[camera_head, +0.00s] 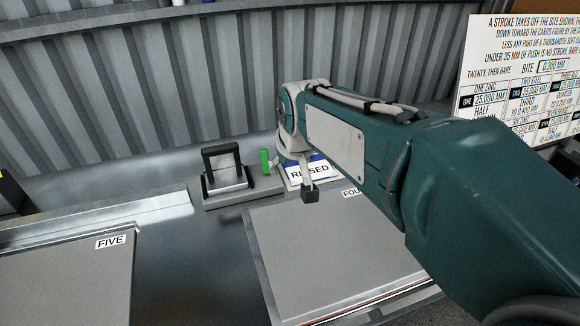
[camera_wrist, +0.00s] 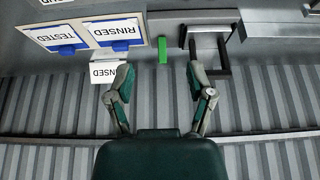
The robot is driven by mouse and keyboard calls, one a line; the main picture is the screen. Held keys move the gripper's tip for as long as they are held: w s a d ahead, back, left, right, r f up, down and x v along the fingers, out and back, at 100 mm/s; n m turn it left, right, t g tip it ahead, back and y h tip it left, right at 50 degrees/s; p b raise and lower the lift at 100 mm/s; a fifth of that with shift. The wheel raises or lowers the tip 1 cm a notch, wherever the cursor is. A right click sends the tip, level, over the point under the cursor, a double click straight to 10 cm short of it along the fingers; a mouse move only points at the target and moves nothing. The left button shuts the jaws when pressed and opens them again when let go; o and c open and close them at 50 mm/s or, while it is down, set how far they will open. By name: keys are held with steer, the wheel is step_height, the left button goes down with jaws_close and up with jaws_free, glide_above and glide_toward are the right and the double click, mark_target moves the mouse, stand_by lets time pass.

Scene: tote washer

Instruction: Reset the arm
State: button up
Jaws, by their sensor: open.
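My teal arm reaches from the right in the head view, and my gripper (camera_head: 309,188) hangs at its end in front of a white card (camera_head: 296,173) lettered RINSED, hiding part of it. In the wrist view my gripper (camera_wrist: 160,80) has its two fingers spread wide apart with nothing between them. A green upright block (camera_wrist: 163,50) shows beyond the gap between the fingertips. It also stands left of my gripper in the head view (camera_head: 265,161).
A black-handled block (camera_head: 226,170) stands left of the green block. Flat grey plates marked FIVE (camera_head: 65,275) and FOUR (camera_head: 325,255) lie in front. A corrugated wall (camera_head: 180,90) rises behind. A printed board (camera_head: 525,75) stands at right.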

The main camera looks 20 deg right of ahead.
steer(key=shift+s+r, duration=0.15)
steer(key=shift+s, duration=0.8)
steer(key=s+f, duration=0.2)
steer(key=s, duration=1.3)
steer(key=shift+t, duration=0.3)
